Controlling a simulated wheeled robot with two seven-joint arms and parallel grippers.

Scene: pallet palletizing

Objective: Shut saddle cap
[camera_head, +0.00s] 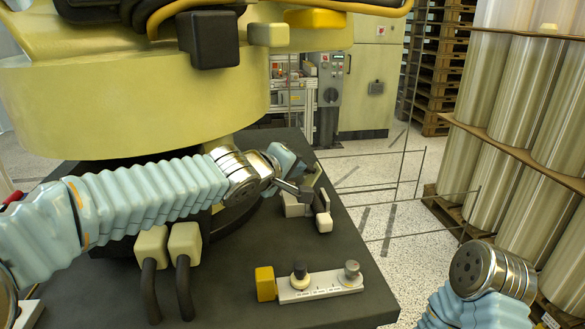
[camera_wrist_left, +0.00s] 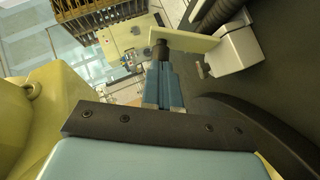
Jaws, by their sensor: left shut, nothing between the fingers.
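My left gripper (camera_head: 300,189) reaches across the dark platform to a small fixture, likely the saddle, with pale blocks (camera_head: 324,222) and a dark middle part. In the left wrist view, the blue fingers of my left gripper (camera_wrist_left: 162,72) are shut and hold nothing. Their tips are close to a pale yellow-green plate (camera_wrist_left: 190,41), possibly the saddle cap, which sticks out from a grey-white block (camera_wrist_left: 235,50). I cannot tell whether the fingers touch the plate. The plate shows only partly behind the gripper in the head view (camera_head: 318,174).
A white bar with two knobs (camera_head: 322,287) and a yellow end block (camera_head: 265,284) lies at the platform's front. A large yellow machine base (camera_head: 130,105) stands behind my left arm. Two pale connectors with dark cables (camera_head: 185,243) are nearby. Wrapped cylinders (camera_head: 490,75) stand right.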

